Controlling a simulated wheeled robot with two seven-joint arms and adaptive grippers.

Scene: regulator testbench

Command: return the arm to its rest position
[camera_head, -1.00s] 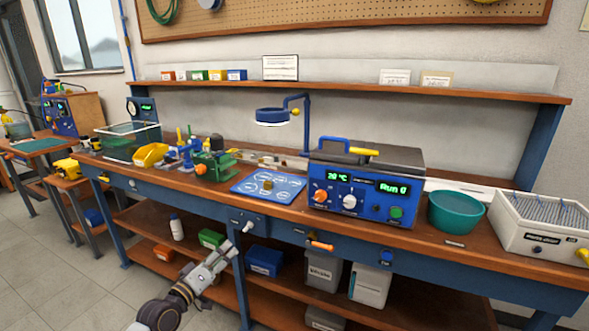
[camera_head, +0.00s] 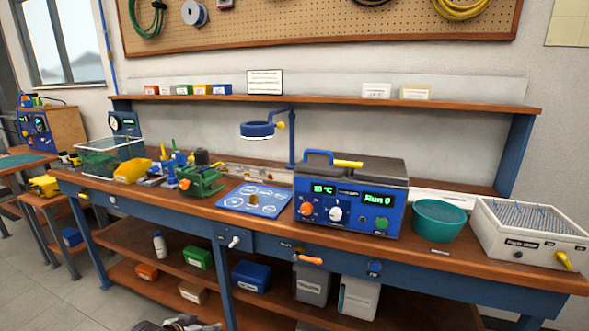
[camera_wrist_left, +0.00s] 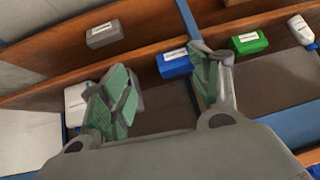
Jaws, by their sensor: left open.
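My left gripper (camera_wrist_left: 165,92) is open and empty in the left wrist view, its two green-padded fingers spread apart in front of the shelves under the bench. In the head view only a small part of my left arm (camera_head: 180,324) shows at the bottom edge, below the lower shelf. Nothing is between the fingers. My right arm and gripper are not in view.
The workbench (camera_head: 450,262) carries a blue control unit (camera_head: 345,205), a teal bowl (camera_head: 438,220) and a white rack box (camera_head: 530,235). Below it are a blue box (camera_head: 250,276), a green box (camera_head: 198,258) and a white bottle (camera_head: 160,245). Floor at lower left is clear.

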